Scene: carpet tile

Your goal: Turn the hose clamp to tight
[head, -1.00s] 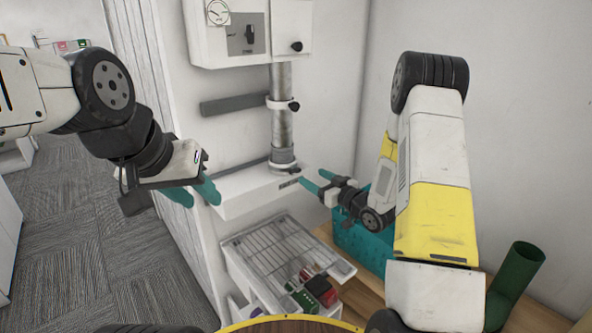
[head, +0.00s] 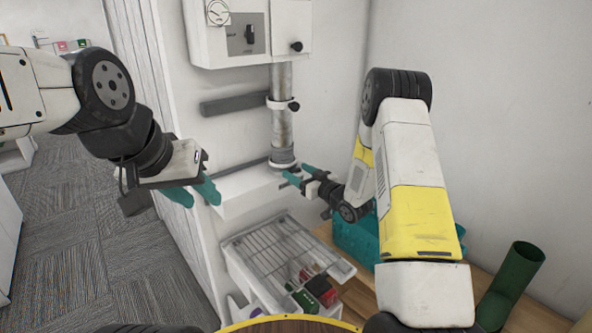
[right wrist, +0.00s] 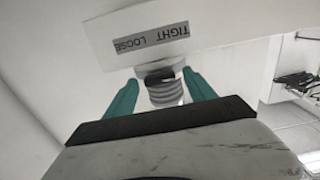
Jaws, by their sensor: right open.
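In the right wrist view, a grey ribbed hose end (right wrist: 165,93) with a dark and light clamp collar (right wrist: 160,75) shows between the two teal fingers. It sits beside a white ledge with a label (right wrist: 150,40) reading TIGHT and LOOSE, upside down. In the head view the collar (head: 283,163) is at the bottom of the grey pipe, partly hidden near the fingertips. My right gripper (head: 296,171) is open, its fingers on either side of the collar; I cannot tell whether they touch it. My left gripper (head: 203,198) is open and empty, left of the ledge.
A second clamp with a black knob (head: 293,106) is higher on the pipe. A wire rack (head: 275,250), a teal crate (head: 350,240) and a green tube (head: 515,280) are below.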

